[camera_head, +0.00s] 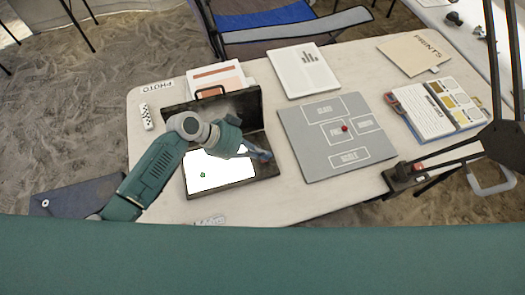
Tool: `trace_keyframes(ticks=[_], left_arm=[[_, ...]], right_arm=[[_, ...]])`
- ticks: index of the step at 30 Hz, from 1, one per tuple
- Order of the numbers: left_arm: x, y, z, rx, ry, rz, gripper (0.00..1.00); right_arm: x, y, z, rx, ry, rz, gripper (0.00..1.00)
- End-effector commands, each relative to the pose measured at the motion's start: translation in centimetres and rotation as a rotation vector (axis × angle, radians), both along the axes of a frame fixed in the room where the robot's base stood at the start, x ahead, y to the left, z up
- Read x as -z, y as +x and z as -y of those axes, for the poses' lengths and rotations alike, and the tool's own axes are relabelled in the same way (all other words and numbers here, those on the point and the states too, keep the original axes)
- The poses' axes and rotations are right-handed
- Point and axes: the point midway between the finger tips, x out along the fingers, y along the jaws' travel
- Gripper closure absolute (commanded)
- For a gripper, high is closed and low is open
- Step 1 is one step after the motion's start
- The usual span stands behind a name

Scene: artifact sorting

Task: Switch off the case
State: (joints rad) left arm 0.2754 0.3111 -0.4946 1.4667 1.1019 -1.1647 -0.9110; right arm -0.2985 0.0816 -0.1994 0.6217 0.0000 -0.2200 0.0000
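The case (262,133) is dark and stands open on the table, its lid with a handle raised at the back. A bright white lit panel (215,176) fills the left and middle of its base, with a small green piece lying on it. My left gripper (264,155) reaches over the case from the left, with its fingertips at the right side of the lit panel. It is small and seen from the side, so I cannot tell whether it is open or whether it touches the case. My forearm and wrist hide part of the lid and panel. My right gripper is not in view.
A grey sorting board (290,118) with labelled fields and a small red piece (345,129) lies right of the case. Papers, a folder (414,53) and a clipboard lie further right and behind. A dark jointed stand (503,146) rises at the right. A chair stands behind the table.

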Motion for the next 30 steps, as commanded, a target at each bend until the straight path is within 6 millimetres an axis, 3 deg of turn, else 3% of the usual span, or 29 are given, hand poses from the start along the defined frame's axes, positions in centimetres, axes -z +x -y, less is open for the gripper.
trace_keyframes(ticks=[11, 16, 30], left_arm=[[0.3, 0.0, 0.0, 0.0, -0.001, 0.002, 1.0], [1.4, -0.7, 0.1, 0.002, 0.033, 0.096, 1.0], [1.1, 0.2, -0.1, -0.002, 0.037, 0.106, 1.0]], right_arm=[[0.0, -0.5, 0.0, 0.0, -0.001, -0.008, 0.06], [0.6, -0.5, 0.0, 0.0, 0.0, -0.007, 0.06], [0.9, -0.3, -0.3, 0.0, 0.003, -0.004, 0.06]])
